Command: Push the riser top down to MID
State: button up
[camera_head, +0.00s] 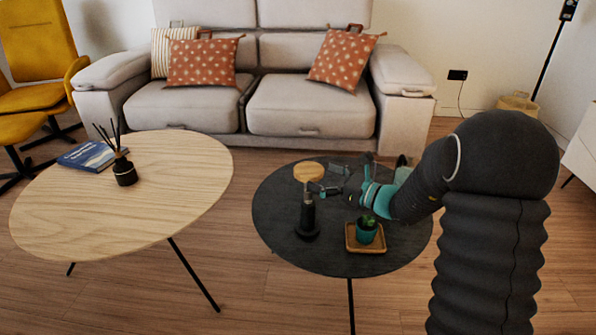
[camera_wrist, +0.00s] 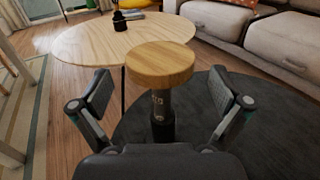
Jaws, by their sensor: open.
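The riser has a round light-wood top (camera_head: 308,171) on a dark column (camera_head: 308,215) with a round base, standing upright on the dark round table (camera_head: 285,255). In the wrist view the riser top (camera_wrist: 160,62) is ahead, between and beyond my open fingers. Below it the column shows small pale markings (camera_wrist: 157,100), too small to read surely. My gripper (camera_head: 325,183) is beside the riser, on its right in the head view. In the wrist view my gripper (camera_wrist: 160,95) has its two fingers spread wide, with nothing held between them.
A small plant in a teal pot (camera_head: 366,231) stands on a wooden tray (camera_head: 352,245) at the front of the dark table, below my arm. A wood oval table (camera_head: 190,190) with a reed diffuser (camera_head: 124,172) and a book (camera_head: 88,156) is left. The sofa (camera_head: 310,112) is behind.

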aim_at(297, 166)
jog(key=shift+x, duration=2.15)
